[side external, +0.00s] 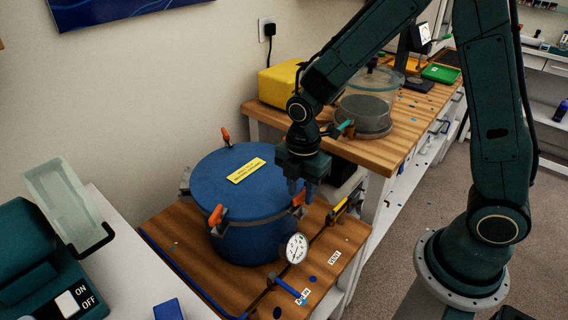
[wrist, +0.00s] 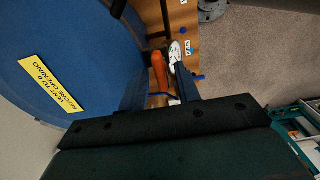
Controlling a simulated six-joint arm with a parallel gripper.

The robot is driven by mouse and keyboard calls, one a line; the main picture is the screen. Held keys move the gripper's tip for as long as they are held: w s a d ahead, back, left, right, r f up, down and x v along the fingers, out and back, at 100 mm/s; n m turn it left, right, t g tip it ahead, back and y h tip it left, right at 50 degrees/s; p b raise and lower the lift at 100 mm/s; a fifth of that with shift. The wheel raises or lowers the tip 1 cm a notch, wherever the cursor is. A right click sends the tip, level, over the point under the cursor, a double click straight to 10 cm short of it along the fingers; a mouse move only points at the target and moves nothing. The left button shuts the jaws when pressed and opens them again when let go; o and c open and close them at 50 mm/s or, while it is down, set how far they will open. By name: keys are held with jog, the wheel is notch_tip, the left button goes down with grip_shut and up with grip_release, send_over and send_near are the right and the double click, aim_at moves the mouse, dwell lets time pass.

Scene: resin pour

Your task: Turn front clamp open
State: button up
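The blue pressure pot (side external: 240,220) stands on a wooden bench with its lid on and a yellow label on top. An orange-handled clamp (side external: 298,199) sits at its right rim, just below my gripper (side external: 301,190). Other orange clamps show at the left front (side external: 216,214) and at the back (side external: 226,137). In the wrist view, the orange clamp handle (wrist: 158,70) lies between the two blue fingers of my gripper (wrist: 160,82). The fingers are apart, and I cannot tell whether either touches the handle. The clamp's lower part is hidden.
A pressure gauge (side external: 296,248) stands in front of the pot. A glass chamber (side external: 365,105) and a yellow box (side external: 280,84) are on the bench behind.

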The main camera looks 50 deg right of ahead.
aim_at(304, 194)
notch_tip(304, 194, up, 14)
dwell(0.9)
jog(key=s+d+r+m+t, duration=0.2)
jog(key=s+r+m, duration=0.1)
jog(key=s+m, duration=0.5)
jog(key=s+d+r+m+t, duration=0.3)
jog(key=s+m, duration=0.5)
jog(key=m, duration=0.2)
jog(key=shift+s+r+t, duration=0.2)
jog(key=shift+t, duration=0.1)
dwell(0.4)
